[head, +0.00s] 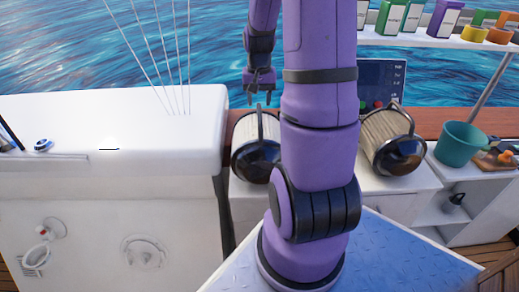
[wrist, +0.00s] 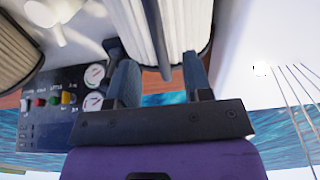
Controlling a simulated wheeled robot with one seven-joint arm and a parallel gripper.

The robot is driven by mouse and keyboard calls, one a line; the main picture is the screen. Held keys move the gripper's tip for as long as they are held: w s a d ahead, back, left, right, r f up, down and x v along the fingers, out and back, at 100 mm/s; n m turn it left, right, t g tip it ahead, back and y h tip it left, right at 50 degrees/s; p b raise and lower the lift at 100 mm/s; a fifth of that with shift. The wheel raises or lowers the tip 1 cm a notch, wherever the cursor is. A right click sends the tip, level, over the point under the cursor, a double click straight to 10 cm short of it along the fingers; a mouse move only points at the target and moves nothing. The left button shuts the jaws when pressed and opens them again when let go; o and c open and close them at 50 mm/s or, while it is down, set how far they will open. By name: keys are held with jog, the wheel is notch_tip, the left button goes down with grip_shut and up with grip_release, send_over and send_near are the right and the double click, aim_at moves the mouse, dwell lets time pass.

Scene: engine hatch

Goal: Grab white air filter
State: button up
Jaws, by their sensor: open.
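The white air filter (head: 244,130) is a pleated cylinder with a dark round end cap and a dark handle arched over it. It lies on the white counter left of my arm in the head view. In the wrist view the white filter (wrist: 136,25) fills the top middle, and its handle (wrist: 160,50) runs down between the fingers. My gripper (head: 261,98) is just above the filter in the head view. In the wrist view my gripper (wrist: 155,65) is open, one finger on each side of the handle; I cannot tell whether either touches it.
A second, beige filter (head: 383,128) with a dark cap lies to the right. A gauge panel (wrist: 60,105) is beside my gripper. A teal bucket (head: 459,145) stands far right. A white cabinet (head: 105,125) with thin rods is at left.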

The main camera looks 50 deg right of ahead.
aim_at(259, 113)
jog(key=shift+s+a+f, duration=0.1)
jog(key=shift+s+f, duration=0.05)
jog(key=shift+f, duration=1.3)
jog(key=shift+s+a+f, duration=0.1)
jog(key=shift+f, duration=1.35)
grip_shut()
